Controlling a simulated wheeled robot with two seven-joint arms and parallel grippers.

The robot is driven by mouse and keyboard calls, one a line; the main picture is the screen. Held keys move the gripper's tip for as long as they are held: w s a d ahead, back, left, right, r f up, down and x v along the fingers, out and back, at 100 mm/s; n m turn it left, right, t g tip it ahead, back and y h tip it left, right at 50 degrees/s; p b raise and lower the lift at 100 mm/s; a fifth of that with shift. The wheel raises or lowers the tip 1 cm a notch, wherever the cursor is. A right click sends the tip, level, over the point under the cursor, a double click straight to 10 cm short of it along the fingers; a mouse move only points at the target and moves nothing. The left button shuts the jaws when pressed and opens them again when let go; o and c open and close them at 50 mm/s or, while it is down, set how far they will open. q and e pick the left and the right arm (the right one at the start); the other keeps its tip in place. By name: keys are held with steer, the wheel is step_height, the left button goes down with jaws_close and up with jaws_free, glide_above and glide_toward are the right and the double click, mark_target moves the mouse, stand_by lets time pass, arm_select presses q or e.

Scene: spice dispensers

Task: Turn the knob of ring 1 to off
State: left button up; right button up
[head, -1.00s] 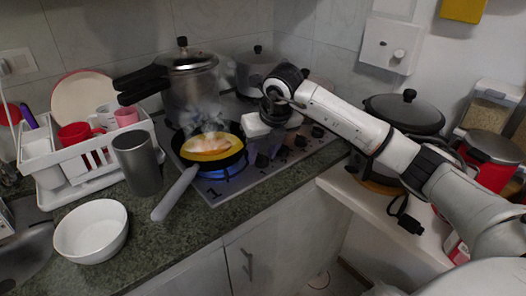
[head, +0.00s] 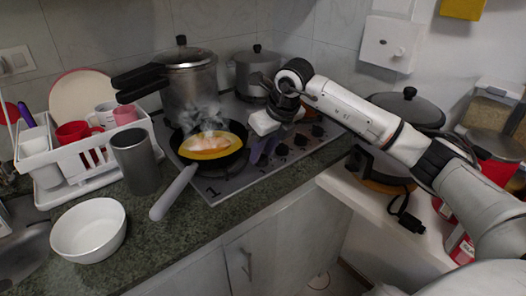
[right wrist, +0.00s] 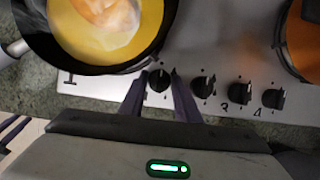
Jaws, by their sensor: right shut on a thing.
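The ring 1 knob (right wrist: 159,82) is a black dial on the hob's front edge, between my right gripper's fingertips in the right wrist view. My right gripper (right wrist: 154,80) is shut on it from above, with dark purple fingers on either side. In the head view my right gripper (head: 261,152) reaches down to the knob row at the hob's front, and its fingers cover that knob. A black pan (head: 240,163) with yellow food stands on the burner behind it, steaming. No blue flame shows under the pan. My left gripper is not in view.
More black knobs (right wrist: 203,87) stand close by on the right. A pressure cooker (head: 190,85) and a pot (head: 256,70) stand behind. A grey cup (head: 136,163) and white bowl (head: 90,230) are at left.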

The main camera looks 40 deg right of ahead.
steer(key=o, duration=0.7)
steer(key=shift+r, duration=0.15)
steer(key=v, duration=1)
steer(key=shift+s+b, duration=0.1)
steer(key=shift+b, duration=0.25)
